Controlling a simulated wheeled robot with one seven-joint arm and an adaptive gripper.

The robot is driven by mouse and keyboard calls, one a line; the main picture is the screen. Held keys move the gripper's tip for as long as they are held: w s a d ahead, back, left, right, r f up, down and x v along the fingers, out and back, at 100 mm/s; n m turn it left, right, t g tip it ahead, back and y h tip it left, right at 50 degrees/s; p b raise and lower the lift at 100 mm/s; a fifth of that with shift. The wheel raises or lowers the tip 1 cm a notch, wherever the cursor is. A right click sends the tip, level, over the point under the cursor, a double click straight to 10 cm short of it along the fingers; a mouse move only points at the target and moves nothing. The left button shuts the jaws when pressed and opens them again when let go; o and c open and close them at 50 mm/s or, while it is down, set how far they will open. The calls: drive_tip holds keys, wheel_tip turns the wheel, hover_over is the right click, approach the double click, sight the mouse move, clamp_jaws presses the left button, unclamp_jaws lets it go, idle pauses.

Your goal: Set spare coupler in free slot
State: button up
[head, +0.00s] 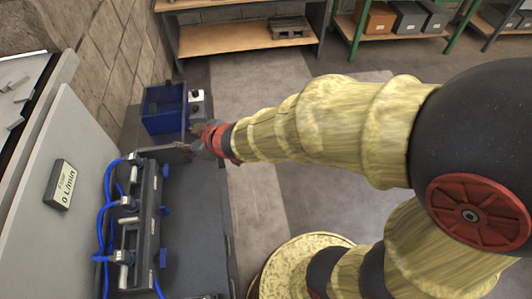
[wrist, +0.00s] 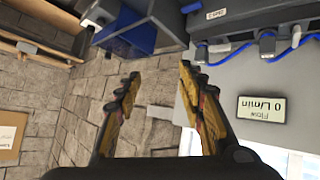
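My gripper (wrist: 160,95) is open, with nothing between its fingers in the wrist view. In the head view my gripper (head: 182,148) is at the far end of the dark bench, close to the blue bin and the manifold's far end. The dark manifold (head: 145,215) carries metal couplers with blue hoses, such as the near coupler (head: 122,257) and the middle coupler (head: 128,204). Its labelled end (wrist: 232,22) shows in the wrist view. I cannot make out a spare coupler or tell which slot is free. The inside of the blue bin (head: 164,108) is too dark to read.
A grey box with black knobs (head: 198,106) stands beside the blue bin. A flow display (head: 62,186) reads 0 L/min on the grey panel (head: 80,140). The bench top (head: 195,230) right of the manifold is bare. A stone wall rises behind; shelves (head: 245,38) stand farther off.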

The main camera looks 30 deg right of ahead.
drive_tip(key=s+d+r+m+g+h, duration=0.1)
drive_tip(key=s+d+r+m+h, duration=0.25)
drive_tip(key=d, duration=0.35)
drive_tip(key=s+d+r+m+h, duration=0.2)
drive_tip(key=s+d+r, duration=0.2)
drive_tip(key=d, duration=0.4)
drive_tip(key=s+d+r+m+g, duration=0.1)
drive_tip(key=s+r+m+g, duration=0.1)
drive_tip(key=s, duration=1.2)
drive_tip(key=shift+s+r+m+g+y, duration=0.25)
drive_tip(key=shift+s+m+g+y, duration=0.1)
drive_tip(key=shift+g+y, duration=0.15)
drive_tip(key=shift+f, duration=0.1)
